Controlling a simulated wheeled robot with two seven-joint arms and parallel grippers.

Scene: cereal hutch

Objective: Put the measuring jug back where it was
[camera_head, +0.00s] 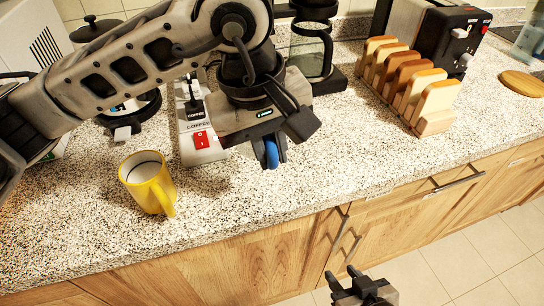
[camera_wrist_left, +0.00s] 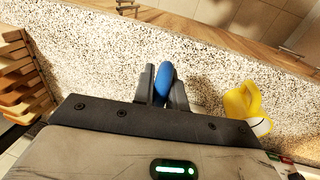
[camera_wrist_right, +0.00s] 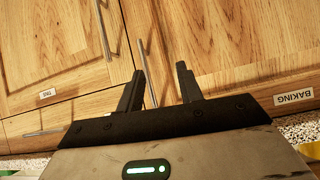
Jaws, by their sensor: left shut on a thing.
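My left gripper (camera_head: 270,152) is shut on a small, rounded blue thing (camera_head: 271,153) above the countertop. The blue thing also shows between the fingers in the left wrist view (camera_wrist_left: 164,82); most of it is hidden, so I cannot tell whether it is part of the measuring jug. No whole measuring jug is recognisable in these views. My right gripper (camera_head: 346,278) is open and empty, low in front of the cupboards. In the right wrist view its fingers (camera_wrist_right: 160,85) stand apart before wooden doors.
A yellow mug (camera_head: 150,190) stands on the speckled counter (camera_head: 330,165) left of the left gripper. A toast rack (camera_head: 437,100) and toaster (camera_head: 440,30) stand right. The front middle counter is clear.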

